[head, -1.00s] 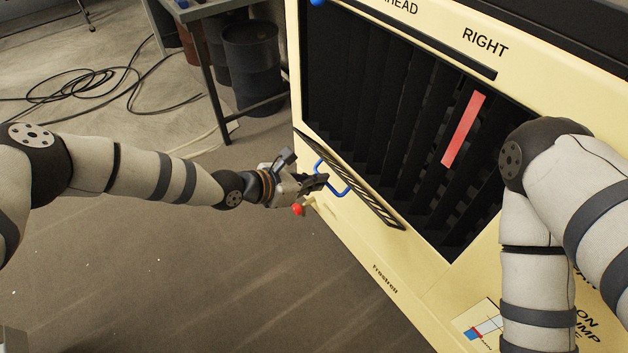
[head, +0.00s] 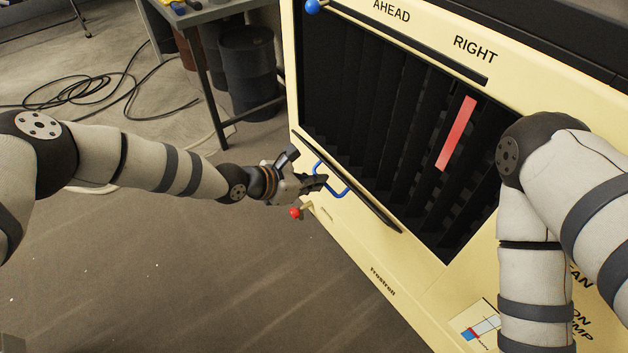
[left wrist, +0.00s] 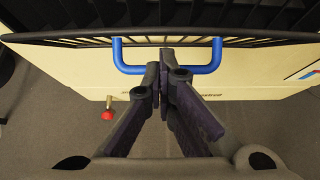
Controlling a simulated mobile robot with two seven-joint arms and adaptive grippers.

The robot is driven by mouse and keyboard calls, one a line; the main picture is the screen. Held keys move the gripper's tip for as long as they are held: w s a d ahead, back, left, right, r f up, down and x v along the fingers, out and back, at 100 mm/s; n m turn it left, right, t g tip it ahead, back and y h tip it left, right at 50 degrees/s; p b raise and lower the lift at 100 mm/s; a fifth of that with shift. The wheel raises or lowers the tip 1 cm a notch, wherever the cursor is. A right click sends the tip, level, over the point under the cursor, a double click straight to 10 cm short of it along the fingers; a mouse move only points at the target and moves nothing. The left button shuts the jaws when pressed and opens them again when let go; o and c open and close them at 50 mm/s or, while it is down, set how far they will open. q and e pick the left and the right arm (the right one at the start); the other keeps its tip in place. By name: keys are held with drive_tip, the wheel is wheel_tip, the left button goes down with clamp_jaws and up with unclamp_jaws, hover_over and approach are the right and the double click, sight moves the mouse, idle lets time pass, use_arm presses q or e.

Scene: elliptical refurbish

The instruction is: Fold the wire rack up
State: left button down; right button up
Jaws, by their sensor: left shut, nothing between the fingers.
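The wire rack (head: 372,208) is a dark panel at the lower edge of the cream machine's opening, seen almost edge-on in the head view. Its dark wires (left wrist: 255,38) cross the top of the left wrist view. A blue U-shaped handle (head: 344,193) sticks out from its front edge; it also shows in the left wrist view (left wrist: 205,69). My left gripper (head: 322,182) is shut and empty at the handle. Its fingertips (left wrist: 166,56) overlap the middle of the handle's bar; I cannot tell whether they touch it. My right gripper is not in view.
The machine's front (head: 350,240) has a red knob (head: 295,213) below the left gripper and a blue knob (head: 312,6) at the top left. A red strip (head: 456,134) marks one dark slat. My right arm crosses the machine's right side. Floor at left is mostly open, with cables.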

use_arm(q)
drive_tip(key=shift+w+d+r+g+y, duration=0.15)
drive_tip(key=shift+d+r+g+y, duration=0.1)
drive_tip(key=shift+r+g+y, duration=0.2)
idle(1.9)
drive_tip(key=shift+f, duration=0.2)
